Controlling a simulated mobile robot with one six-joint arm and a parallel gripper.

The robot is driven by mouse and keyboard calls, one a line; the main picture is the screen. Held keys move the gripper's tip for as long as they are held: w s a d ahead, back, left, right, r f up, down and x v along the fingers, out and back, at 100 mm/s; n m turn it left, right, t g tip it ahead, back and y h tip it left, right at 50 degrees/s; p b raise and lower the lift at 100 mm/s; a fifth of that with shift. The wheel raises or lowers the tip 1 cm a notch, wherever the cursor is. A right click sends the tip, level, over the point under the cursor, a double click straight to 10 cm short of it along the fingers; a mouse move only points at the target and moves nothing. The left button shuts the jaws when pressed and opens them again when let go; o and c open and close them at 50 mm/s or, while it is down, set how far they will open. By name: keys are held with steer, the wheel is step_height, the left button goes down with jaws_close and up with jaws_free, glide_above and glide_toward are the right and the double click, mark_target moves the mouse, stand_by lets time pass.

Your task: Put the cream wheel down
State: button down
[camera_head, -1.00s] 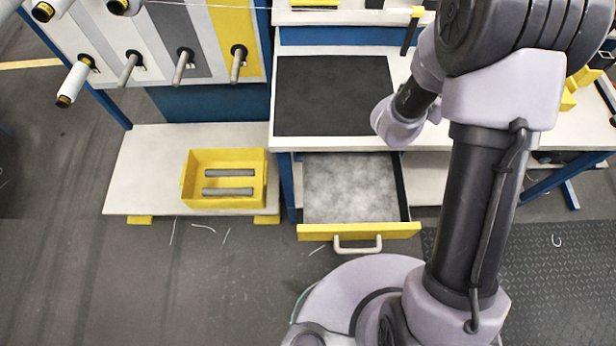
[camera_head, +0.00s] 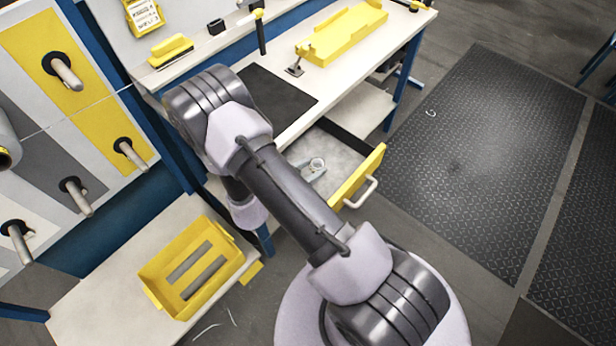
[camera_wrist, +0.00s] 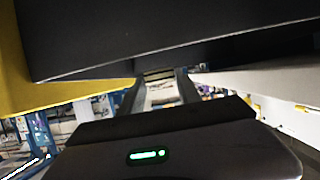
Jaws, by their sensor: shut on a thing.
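A small pale round piece, which looks like the cream wheel (camera_head: 316,163), shows against the open drawer (camera_head: 363,177) in the head view. Grey-green parts lie around it. My arm hides what joins them, and I cannot tell if the piece touches the drawer floor. In the wrist view my gripper (camera_wrist: 160,78) has its two dark fingers close together at the middle. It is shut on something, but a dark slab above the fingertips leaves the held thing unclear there.
A yellow bin (camera_head: 190,268) with grey bars stands on the low pale shelf (camera_head: 100,285). A dark mat (camera_head: 268,98) and a yellow fixture (camera_head: 345,33) lie on the bench. Pegs stick out of the panel at left. Floor right of the drawer is open.

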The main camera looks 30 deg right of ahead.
step_height(320, 180, down, 4)
steer(key=shift+f+b, duration=0.15)
steer(key=shift+b, duration=0.6)
